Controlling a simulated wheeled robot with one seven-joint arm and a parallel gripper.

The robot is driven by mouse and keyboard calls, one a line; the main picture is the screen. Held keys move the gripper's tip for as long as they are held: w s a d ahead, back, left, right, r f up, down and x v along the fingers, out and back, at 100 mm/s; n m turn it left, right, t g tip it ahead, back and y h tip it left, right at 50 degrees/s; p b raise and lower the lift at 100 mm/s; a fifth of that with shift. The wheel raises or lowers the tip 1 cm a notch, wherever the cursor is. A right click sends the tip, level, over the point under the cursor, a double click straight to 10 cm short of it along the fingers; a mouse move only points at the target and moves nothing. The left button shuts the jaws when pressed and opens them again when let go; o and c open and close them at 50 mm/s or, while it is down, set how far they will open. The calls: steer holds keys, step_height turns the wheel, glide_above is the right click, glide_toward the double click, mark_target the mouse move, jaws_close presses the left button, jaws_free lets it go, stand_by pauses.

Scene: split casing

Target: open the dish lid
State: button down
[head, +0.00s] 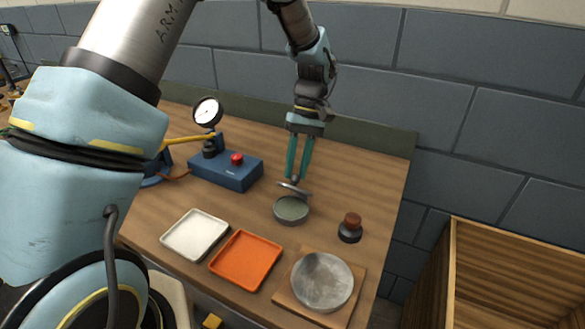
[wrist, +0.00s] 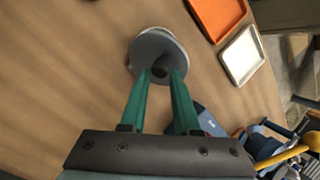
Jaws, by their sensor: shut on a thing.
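The round dish (head: 291,211) stands on the wooden table, and its grey-green inside shows in the head view. The grey lid (head: 296,189) is tilted above the dish's back edge. My gripper (head: 297,178) is over the lid, with its green fingers shut on the lid's dark knob. In the wrist view the knob (wrist: 159,73) sits between the fingertips, and the lid (wrist: 150,48) hides most of the dish. I cannot tell whether the lid touches the dish's rim.
A white tray (head: 195,236) and an orange tray (head: 246,261) lie in front. A grey disc (head: 322,282) on a wooden board is at front right. A brown-knobbed weight (head: 351,227) stands to the right. A blue box (head: 226,171) with a red button and a gauge (head: 208,111) are left.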

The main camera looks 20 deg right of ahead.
steer(key=shift+w+d+f, duration=0.15)
steer(key=shift+d+f, duration=0.1)
steer(key=shift+d, duration=0.5)
steer(key=shift+w+d+f, duration=0.15)
steer(key=shift+d, duration=0.2)
steer(key=c, duration=1.4)
jaws_free()
steer(key=shift+s, duration=0.2)
steer(key=shift+c, duration=0.2)
steer(key=shift+o, duration=0.7)
steer(key=shift+a, duration=0.2)
steer(key=o, duration=0.6)
steer(key=shift+w, duration=0.1)
steer(key=b+v, duration=0.2)
steer(key=v, duration=0.9)
steer(key=shift+a+b, duration=0.1)
steer(key=shift+b, duration=0.25)
